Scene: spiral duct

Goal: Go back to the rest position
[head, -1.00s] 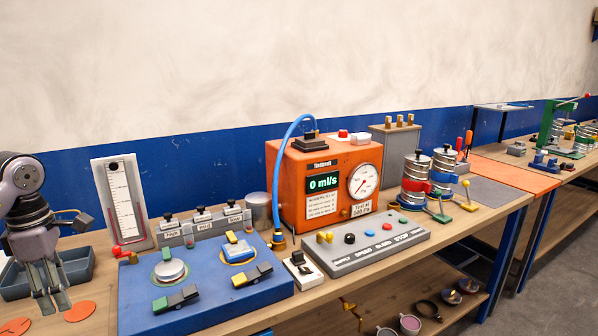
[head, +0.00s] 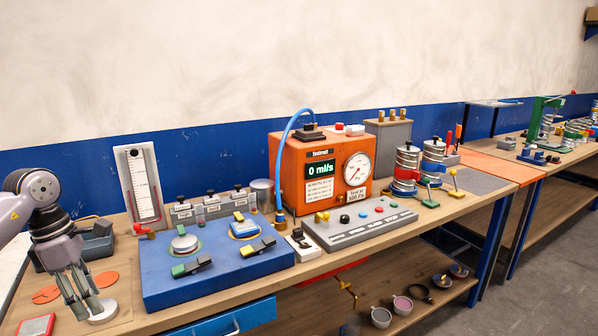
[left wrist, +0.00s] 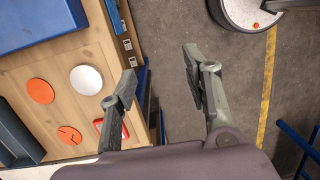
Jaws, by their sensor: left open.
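My left gripper (head: 88,308) is open and empty at the lower left of the head view, its fingers pointing down. In the left wrist view its two fingers (left wrist: 160,70) stand apart with only grey floor between them. In the head view the fingertips appear close to a white disc (head: 103,312) at the bench's front left; the wrist view shows the white disc (left wrist: 86,80) to the side of the fingers. My right gripper is not in view.
The blue fixture box (head: 215,280) stands right of my left gripper. Orange discs (head: 103,279) and a dark tray (head: 95,243) lie behind it. An orange tester (head: 288,180) and grey control panel (head: 350,236) stand further right.

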